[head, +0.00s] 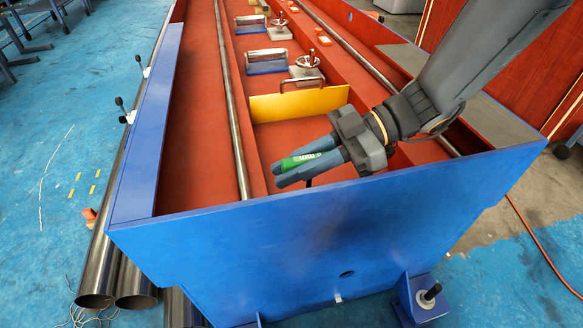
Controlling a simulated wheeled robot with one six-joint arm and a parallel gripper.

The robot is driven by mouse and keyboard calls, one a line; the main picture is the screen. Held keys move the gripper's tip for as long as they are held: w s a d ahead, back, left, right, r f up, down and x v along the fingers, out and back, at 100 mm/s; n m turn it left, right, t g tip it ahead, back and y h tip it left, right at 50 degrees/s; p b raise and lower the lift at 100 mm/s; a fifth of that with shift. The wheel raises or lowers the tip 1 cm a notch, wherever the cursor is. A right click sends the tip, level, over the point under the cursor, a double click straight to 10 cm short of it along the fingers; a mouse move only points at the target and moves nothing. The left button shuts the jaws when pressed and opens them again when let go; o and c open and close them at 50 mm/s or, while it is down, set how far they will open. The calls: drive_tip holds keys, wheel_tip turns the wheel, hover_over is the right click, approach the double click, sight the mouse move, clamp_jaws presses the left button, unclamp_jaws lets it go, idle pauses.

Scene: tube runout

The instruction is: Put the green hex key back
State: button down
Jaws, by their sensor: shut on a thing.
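The green hex key (296,162) shows as a green sleeve with pale lettering between my fingers. A short dark piece that may be its shaft points down just below the fingers; the rest is hidden. My gripper (282,174) comes in from the right, with its fingers pointing left, and is shut on the green hex key. It is above the red inside of the long trough, behind the blue end plate (270,255). No holder for the key can be made out.
A yellow plate (298,103) with a handle stands across the trough just beyond my gripper. Handwheels (307,61) and rollers (265,61) lie farther back. A long rod (232,110) runs along the left. Dark tubes (97,285) lie on the floor at left.

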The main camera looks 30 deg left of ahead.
drive_tip(key=shift+f, duration=0.15)
drive_tip(key=c, duration=1.7)
unclamp_jaws()
drive_tip(key=shift+r, duration=0.25)
drive_tip(key=p+v, duration=0.1)
drive_tip(key=v, duration=1.1)
drive_tip(key=shift+p, duration=0.4)
